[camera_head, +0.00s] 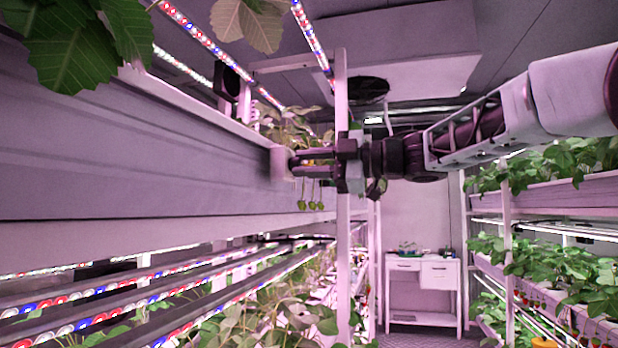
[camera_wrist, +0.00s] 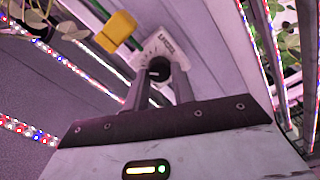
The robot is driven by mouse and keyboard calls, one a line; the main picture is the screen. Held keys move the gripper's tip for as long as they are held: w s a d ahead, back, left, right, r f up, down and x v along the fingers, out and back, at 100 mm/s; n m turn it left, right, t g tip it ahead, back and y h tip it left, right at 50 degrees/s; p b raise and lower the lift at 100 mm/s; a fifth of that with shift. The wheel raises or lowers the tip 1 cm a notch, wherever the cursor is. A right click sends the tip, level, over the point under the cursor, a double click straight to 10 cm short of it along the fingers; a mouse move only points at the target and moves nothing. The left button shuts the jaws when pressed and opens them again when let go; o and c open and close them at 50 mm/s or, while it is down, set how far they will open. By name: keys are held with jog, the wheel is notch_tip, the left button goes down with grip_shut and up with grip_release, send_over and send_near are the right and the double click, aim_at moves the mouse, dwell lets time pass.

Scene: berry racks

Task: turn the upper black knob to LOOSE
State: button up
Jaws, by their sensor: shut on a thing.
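The black knob (camera_wrist: 158,68) sits on a white bracket (camera_wrist: 163,45) in the wrist view. Small lettering shows on the bracket above the knob, too small to read surely. My gripper (camera_wrist: 160,75) is shut on the knob, with one finger on each side of it. In the head view my gripper (camera_head: 294,164) reaches left to the pale bracket (camera_head: 278,163) at the end of the long planter. The knob is hidden there by the fingers. I cannot tell the knob's turn position. No second knob shows.
A yellow piece (camera_wrist: 116,32) is beside the bracket. A white upright post (camera_head: 342,240) stands close by my gripper. LED light bars run above and below the planter (camera_head: 130,160). The aisle toward the white table (camera_head: 423,262) is open.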

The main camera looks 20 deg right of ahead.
jog(key=shift+f+n+b, duration=0.2)
jog(key=shift+n+b, duration=2.65)
jog(key=shift+n, duration=0.85)
jog(key=o, duration=1)
jog(key=shift+c, duration=0.2)
jog(key=shift+r, duration=0.1)
jog(key=b+v, duration=0.3)
jog(key=v, duration=1.4)
jog(key=shift+s+d+b, duration=0.15)
jog(key=shift+b, duration=0.25)
